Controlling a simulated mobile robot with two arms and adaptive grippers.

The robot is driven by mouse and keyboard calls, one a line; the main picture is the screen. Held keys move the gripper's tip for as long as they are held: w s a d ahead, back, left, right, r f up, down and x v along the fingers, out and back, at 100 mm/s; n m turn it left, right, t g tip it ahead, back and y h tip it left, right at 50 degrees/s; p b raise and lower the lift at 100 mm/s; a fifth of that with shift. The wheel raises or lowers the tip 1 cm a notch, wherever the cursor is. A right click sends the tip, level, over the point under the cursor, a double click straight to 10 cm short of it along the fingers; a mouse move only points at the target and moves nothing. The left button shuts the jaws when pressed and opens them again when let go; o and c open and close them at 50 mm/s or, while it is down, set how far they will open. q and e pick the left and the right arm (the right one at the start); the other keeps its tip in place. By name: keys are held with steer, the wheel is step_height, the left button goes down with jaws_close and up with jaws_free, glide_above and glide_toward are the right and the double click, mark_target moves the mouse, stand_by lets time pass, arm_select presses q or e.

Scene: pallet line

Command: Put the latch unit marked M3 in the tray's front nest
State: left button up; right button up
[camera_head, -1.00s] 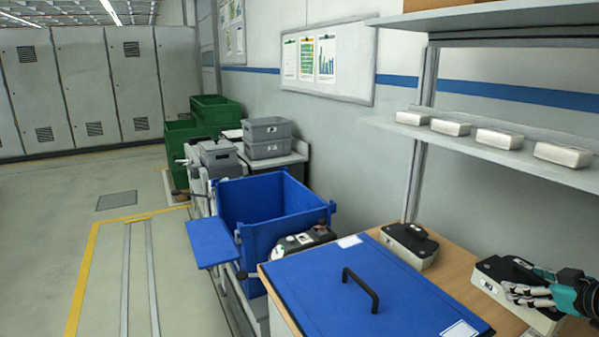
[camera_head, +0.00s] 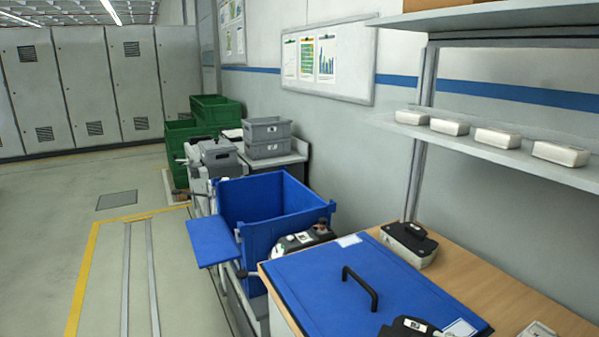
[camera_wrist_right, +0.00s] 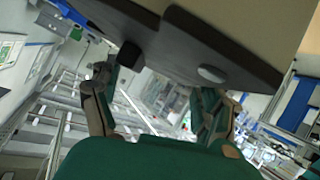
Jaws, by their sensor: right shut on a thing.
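A dark-topped unit with a white label (camera_head: 410,327) shows at the bottom edge of the head view, over the blue panel; its mark is too small to read. In the right wrist view the held unit (camera_wrist_right: 225,50) fills the top, between and beyond the fingers. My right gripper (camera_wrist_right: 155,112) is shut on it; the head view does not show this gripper. A similar black-topped, pale-sided unit (camera_head: 408,244) stands on the wooden bench, its mark unreadable. My left gripper is in neither view. I cannot make out the tray's nests.
A blue panel (camera_head: 345,310) with a raised black handle (camera_head: 362,287) covers the bench's left part. A blue bin (camera_head: 270,205) stands beyond it. A pale item (camera_head: 538,329) is cut off at the bottom right. A shelf (camera_head: 480,140) with several white boxes hangs above; bare wood (camera_head: 480,290) is free.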

steer(key=s+a+n+g+y, duration=0.1)
steer(key=s+a, duration=0.4)
steer(key=shift+r+n, duration=0.3)
steer(key=shift+w, duration=0.1)
steer(key=shift+f, duration=0.15)
steer(key=shift+d, duration=0.1)
